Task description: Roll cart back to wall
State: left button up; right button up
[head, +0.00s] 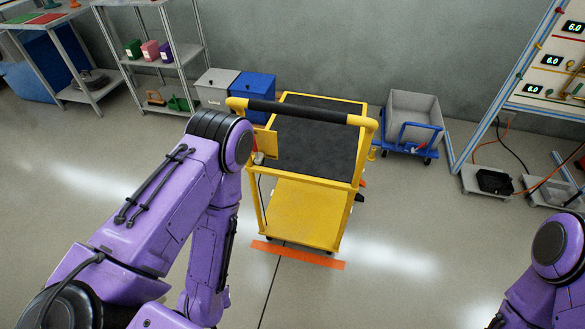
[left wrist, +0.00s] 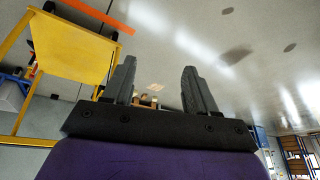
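The yellow cart (head: 302,210) stands upright in the middle of the head view, with a black top mat and a black-gripped push handle (head: 302,112) on its near side. Grey floor separates it from the back wall (head: 330,40). In the left wrist view part of the cart (left wrist: 70,47) shows at the upper left, apart from the fingers. My left gripper (left wrist: 158,85) is open there, with nothing between its fingers. In the head view my left arm is left of the cart, and its gripper is hidden. My right arm is at the lower right; its gripper is out of frame.
An orange floor strip (head: 298,255) lies at the cart's near foot. Grey (head: 215,88) and blue (head: 252,92) bins stand behind it at left. A blue-framed trolley (head: 412,125) stands behind at right. Shelving (head: 160,55) is at the far left.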

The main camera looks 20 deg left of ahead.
pick_arm(q)
jog(key=w+r+t+p, duration=0.4)
jog(key=w+r+t, duration=0.1)
jog(key=w+r, duration=1.05)
jog(key=m+t+h+p, duration=0.3)
jog(key=m+t+h, duration=0.45)
jog(key=m, duration=1.95)
send_near(292, 113)
jog(key=w, duration=0.2)
jog(key=p+x, duration=0.2)
jog(key=x, duration=0.8)
jog(key=shift+d+f+p, duration=0.2)
jog(key=shift+p, duration=0.15)
grip_shut()
